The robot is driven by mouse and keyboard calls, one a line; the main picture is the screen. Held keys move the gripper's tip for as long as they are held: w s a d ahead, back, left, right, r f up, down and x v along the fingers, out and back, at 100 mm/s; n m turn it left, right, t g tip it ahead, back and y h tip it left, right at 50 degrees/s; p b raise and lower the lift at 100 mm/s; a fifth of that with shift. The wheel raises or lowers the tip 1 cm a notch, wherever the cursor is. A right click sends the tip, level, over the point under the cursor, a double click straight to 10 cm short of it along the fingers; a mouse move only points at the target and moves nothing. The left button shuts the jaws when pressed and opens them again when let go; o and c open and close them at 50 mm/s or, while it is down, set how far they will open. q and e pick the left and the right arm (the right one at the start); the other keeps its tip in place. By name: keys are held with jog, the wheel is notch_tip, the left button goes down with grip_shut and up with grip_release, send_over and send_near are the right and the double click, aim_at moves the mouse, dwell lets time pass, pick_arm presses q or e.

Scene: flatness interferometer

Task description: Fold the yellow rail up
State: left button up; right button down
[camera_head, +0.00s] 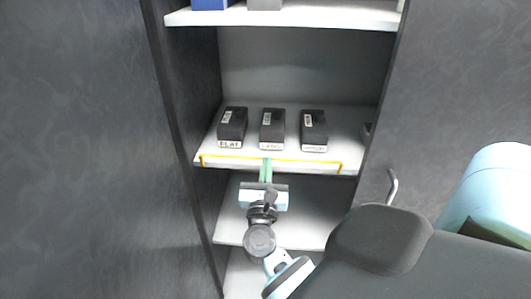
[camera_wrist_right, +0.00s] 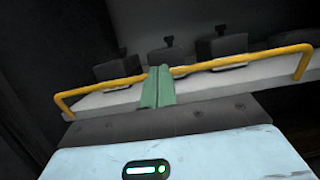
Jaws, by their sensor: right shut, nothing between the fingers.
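The yellow rail (camera_head: 305,160) runs along the front edge of the middle shelf (camera_head: 350,150), with a short bent leg at each end. In the right wrist view the rail (camera_wrist_right: 105,84) crosses the picture, its long bar higher than the lower ends of its legs. My right gripper (camera_head: 266,160) is at the middle of the rail, its green fingers shut with nothing between them. In the right wrist view the fingertips (camera_wrist_right: 158,70) cover a short piece of the bar from the front. I cannot tell whether they touch it. My left gripper is not in view.
Three black labelled boxes, left (camera_head: 233,124), middle (camera_head: 272,128) and right (camera_head: 313,130), stand on the shelf behind the rail. An upper shelf (camera_head: 320,16) is above and a lower shelf (camera_head: 310,232) below. Dark cabinet walls stand at both sides.

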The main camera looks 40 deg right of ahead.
jog(key=shift+w+d+r, duration=0.45)
jog(key=shift+d+r, duration=0.05)
jog(key=shift+d, duration=0.05)
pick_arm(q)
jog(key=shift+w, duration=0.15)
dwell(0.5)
